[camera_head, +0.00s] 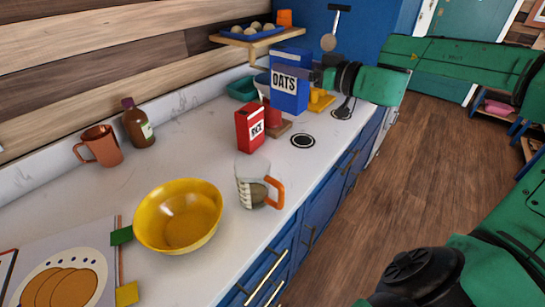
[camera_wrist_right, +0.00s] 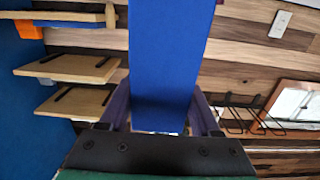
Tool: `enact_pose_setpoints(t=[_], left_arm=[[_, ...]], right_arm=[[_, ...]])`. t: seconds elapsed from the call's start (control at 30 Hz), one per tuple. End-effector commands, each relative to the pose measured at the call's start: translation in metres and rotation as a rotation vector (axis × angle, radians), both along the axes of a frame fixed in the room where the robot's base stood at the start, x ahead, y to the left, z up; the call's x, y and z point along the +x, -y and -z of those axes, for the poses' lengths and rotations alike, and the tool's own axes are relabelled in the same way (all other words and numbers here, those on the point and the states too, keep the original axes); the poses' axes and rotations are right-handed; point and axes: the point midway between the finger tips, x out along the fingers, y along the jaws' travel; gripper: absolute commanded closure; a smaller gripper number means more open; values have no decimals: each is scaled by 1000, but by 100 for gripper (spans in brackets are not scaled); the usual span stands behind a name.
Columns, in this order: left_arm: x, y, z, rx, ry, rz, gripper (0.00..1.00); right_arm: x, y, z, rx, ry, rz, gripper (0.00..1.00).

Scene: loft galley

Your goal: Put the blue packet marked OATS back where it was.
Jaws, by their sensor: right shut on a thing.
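The blue packet marked OATS (camera_head: 289,84) is upright near the far end of the white counter, behind the red RICE packet. My right gripper (camera_head: 316,78) is shut on it from the right. In the right wrist view the blue packet (camera_wrist_right: 170,60) stands between the two fingers of the right gripper (camera_wrist_right: 163,112). I cannot tell whether its base touches the counter. My left gripper is not in view; a green arm part of mine shows at the lower right.
The red RICE packet (camera_head: 250,128), a measuring jug (camera_head: 252,184) and a yellow bowl (camera_head: 179,216) stand on the counter (camera_head: 190,155). A teal container (camera_head: 242,89) is left of the packet. A wooden shelf (camera_head: 258,38) is above. Round black-ringed discs (camera_head: 303,141) lie near the counter's front edge.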

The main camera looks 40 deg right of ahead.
Motion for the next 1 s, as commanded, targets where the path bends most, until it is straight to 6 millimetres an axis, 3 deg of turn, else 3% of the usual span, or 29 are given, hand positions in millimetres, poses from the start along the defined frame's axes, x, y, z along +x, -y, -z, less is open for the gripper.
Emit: enact_pose_setpoints(t=[0.07, 0.17, 0.4, 0.5, 0.8, 1.0], left_arm=[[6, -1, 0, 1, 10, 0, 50], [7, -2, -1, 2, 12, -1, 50], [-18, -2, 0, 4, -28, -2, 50], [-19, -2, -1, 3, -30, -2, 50], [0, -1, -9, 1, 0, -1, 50], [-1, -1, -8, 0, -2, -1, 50]], right_arm=[[-2, -2, 7, 8, 9, -14, 100], [-2, -3, 35, 14, 8, -16, 100], [-2, -4, 115, 11, 8, -15, 100], [-2, -3, 140, 9, 7, -13, 100], [-3, -2, 192, 6, 8, -12, 100], [-3, -2, 197, 4, 8, -12, 100]])
